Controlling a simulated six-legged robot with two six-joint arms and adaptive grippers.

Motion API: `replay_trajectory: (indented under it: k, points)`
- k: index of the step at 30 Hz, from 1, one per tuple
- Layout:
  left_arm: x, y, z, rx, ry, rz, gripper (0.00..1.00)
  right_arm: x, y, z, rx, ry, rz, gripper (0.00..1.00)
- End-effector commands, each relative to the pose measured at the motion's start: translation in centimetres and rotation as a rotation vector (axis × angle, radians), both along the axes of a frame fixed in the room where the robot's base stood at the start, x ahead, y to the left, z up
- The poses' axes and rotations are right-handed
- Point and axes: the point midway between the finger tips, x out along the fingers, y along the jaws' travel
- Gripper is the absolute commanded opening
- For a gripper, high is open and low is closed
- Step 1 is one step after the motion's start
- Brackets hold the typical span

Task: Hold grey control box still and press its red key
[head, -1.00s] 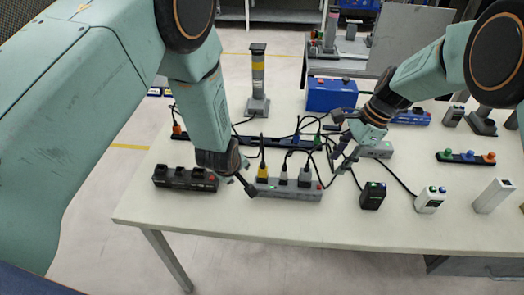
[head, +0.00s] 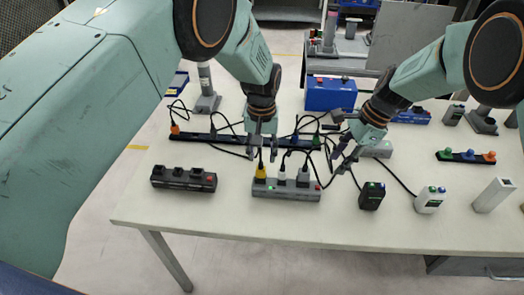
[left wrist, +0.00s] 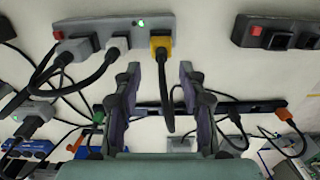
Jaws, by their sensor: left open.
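A small grey box (head: 380,150) lies just right of my right gripper, partly hidden by it. I cannot make out a red key on it. A grey socket strip (head: 287,194) at the front of the table has a small red switch at its right end and a green light. It also shows in the left wrist view (left wrist: 115,33), with the red switch at its left. My left gripper (head: 262,152) is open and empty, behind the strip near its yellow plug (head: 260,172). My right gripper (head: 342,160) has its fingers apart, holding nothing visible.
A dark socket strip (head: 184,179) with a red switch lies to the left. A long black strip (head: 225,139) with cables runs behind. A blue box (head: 331,94) stands at the back. A black box (head: 371,196) and a white box (head: 430,200) stand at front right.

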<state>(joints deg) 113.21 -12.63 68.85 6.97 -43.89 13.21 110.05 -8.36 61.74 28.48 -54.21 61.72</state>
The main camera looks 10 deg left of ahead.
Motion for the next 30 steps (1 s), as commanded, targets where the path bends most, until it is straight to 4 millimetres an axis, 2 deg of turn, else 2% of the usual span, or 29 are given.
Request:
replay_trajectory:
  k: [15, 21, 29, 30]
  points:
    - [-0.1, 0.0, -6.6, -0.002, 0.005, -0.001, 0.41, 0.0, 0.0, 0.0, 0.000, 0.000, 0.000, 0.38]
    - [-0.1, 0.0, -7.7, -0.001, 0.003, -0.001, 0.41, 0.0, 0.0, 0.0, 0.000, 0.000, 0.000, 0.38]
    - [-0.1, 0.0, -7.7, -0.001, 0.003, -0.001, 0.41, 0.0, 0.0, 0.0, 0.000, 0.000, 0.000, 0.38]
    - [-0.1, 0.0, -7.7, -0.001, 0.003, -0.001, 0.38, 0.0, 0.0, 0.0, 0.000, 0.000, 0.000, 0.38]
